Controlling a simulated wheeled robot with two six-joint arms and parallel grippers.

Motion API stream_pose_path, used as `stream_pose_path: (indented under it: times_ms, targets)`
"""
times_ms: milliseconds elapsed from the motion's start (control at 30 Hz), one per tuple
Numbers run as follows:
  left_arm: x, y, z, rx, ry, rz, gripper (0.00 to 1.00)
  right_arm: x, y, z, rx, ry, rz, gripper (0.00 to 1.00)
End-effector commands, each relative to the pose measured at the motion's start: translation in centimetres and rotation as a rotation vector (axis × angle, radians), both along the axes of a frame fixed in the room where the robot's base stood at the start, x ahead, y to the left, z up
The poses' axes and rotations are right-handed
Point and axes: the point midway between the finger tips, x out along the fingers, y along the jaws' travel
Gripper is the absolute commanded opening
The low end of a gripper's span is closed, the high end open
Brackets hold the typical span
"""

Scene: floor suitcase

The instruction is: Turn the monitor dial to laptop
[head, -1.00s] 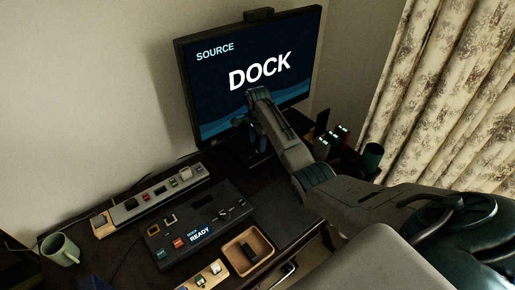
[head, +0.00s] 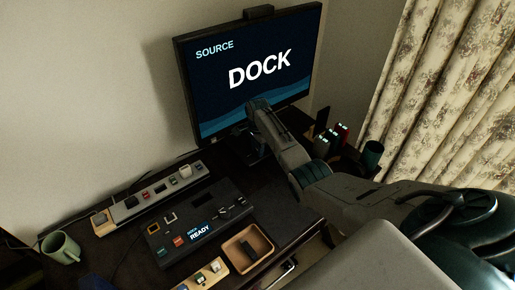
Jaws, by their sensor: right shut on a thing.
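The monitor (head: 248,75) stands at the back of the desk, and its screen reads "SOURCE DOCK". My right arm reaches in from the right, with its wrist in front of the monitor's lower edge. My right gripper (head: 256,150) points down by the foot of the monitor, shut on what appears to be the monitor dial. The dial itself is hidden by the gripper and the dark shadow, so its setting cannot be read. My left gripper is not in view.
A black dock box (head: 196,222) with a "READY" display lies on the desk, with a power strip (head: 150,196) behind it. A wooden tray (head: 233,247) is in front, a green mug (head: 61,249) at the left. Lit items (head: 334,135) and a dark cup (head: 373,153) stand right of my arm.

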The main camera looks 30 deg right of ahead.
Motion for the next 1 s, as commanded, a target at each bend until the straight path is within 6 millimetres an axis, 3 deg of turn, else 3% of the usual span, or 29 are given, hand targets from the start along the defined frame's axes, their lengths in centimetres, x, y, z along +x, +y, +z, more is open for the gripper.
stream_pose_path:
  times_ms: [367, 1000]
  targets:
    - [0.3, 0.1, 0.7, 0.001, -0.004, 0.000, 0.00, 0.0, 0.0, 0.2, 0.001, 0.001, 0.093, 0.06]
    - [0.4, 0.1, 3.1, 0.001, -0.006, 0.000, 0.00, 0.0, 0.0, 0.2, 0.001, 0.001, 0.659, 0.06]
